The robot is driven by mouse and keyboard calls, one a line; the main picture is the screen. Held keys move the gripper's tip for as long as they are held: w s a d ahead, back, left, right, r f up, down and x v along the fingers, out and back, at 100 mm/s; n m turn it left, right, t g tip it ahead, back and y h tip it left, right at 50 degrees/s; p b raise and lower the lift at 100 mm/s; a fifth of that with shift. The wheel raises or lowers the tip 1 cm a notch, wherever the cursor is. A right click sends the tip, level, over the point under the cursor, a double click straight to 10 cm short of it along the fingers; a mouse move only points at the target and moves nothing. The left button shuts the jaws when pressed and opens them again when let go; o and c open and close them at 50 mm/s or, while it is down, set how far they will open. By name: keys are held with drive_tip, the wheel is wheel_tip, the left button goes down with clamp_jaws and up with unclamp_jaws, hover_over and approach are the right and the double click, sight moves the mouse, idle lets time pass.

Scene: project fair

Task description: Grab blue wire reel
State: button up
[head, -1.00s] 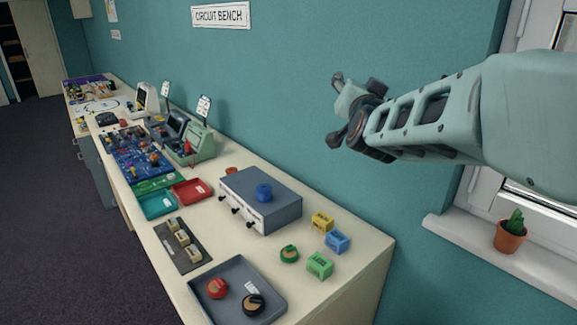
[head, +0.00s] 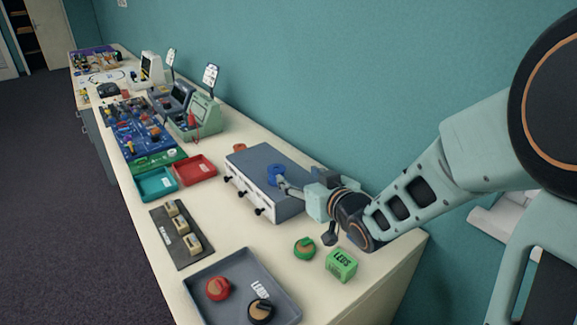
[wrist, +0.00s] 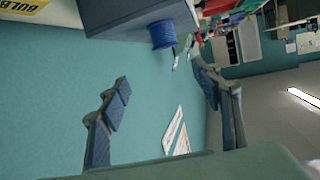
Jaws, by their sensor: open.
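The blue wire reel (head: 274,170) sits on top of the grey-blue box (head: 249,164) on the bench. It also shows in the wrist view (wrist: 163,36), where the picture is turned sideways. My gripper (head: 287,186) is low over the right part of that box, with a finger close to the reel in the head view. In the wrist view my gripper (wrist: 165,82) has its fingers spread wide and nothing between them. The reel appears beyond the fingertips, in line with the gap. I cannot tell whether a finger touches it.
A green reel (head: 304,248) and a green LEDS box (head: 341,265) stand near my arm. A grey tray (head: 236,297) holds a red reel (head: 217,288) and a black reel (head: 261,310). Red (head: 195,172) and teal (head: 157,183) trays lie left. The wall is close behind.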

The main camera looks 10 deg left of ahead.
sight(277, 169)
drive_tip(key=x, duration=0.7)
drive_tip(key=s+a+f+x, duration=0.1)
drive_tip(key=x, duration=0.3)
drive_tip(key=shift+d, duration=0.1)
drive_tip(key=c, duration=1.2)
drive_tip(key=shift+r, duration=0.1)
drive_tip(key=shift+c, duration=0.4)
drive_tip(key=shift+r+p, duration=0.15)
drive_tip(key=shift+p, duration=0.15)
